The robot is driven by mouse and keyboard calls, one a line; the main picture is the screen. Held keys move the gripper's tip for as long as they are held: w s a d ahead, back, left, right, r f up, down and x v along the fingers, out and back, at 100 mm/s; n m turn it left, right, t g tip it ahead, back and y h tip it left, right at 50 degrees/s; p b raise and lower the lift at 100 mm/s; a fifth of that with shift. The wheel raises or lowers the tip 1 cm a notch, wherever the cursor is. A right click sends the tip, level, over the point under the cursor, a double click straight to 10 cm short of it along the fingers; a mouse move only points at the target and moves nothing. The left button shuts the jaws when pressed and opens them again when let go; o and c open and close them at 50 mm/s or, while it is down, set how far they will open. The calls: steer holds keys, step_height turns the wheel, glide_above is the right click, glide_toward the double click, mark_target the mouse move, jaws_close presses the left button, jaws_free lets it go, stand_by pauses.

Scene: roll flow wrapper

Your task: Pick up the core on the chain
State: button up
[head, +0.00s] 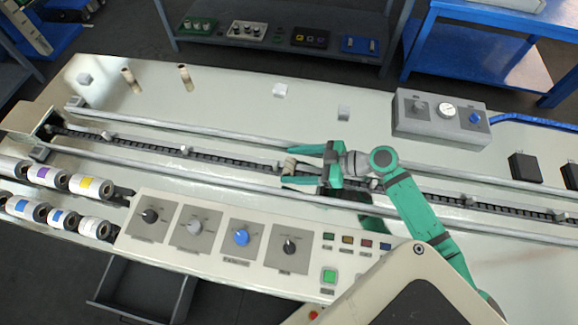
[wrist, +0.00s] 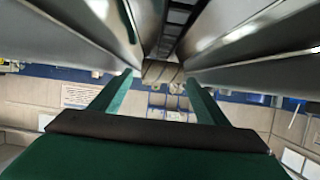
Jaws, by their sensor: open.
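The chain (head: 235,159) runs lengthwise along the machine between two rails. A small beige-brown core (head: 289,165) lies at the chain near the middle of the head view. In the wrist view the core (wrist: 163,71) shows just beyond the fingertips, with the dark chain (wrist: 172,40) above it in the picture. My gripper (head: 291,167) is open, one green finger on each side of the core. In the wrist view my gripper (wrist: 160,79) shows a gap between the fingertips and the core. I cannot tell whether either finger touches it.
Two metal rails (head: 215,131) flank the chain closely. A control panel with knobs (head: 215,237) stands in front. Several printed rolls (head: 92,187) sit at the left. Two upright tan pegs (head: 184,76) stand at the back left.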

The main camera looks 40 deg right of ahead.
steer(key=shift+x, duration=0.95)
steer(key=c, duration=1.1)
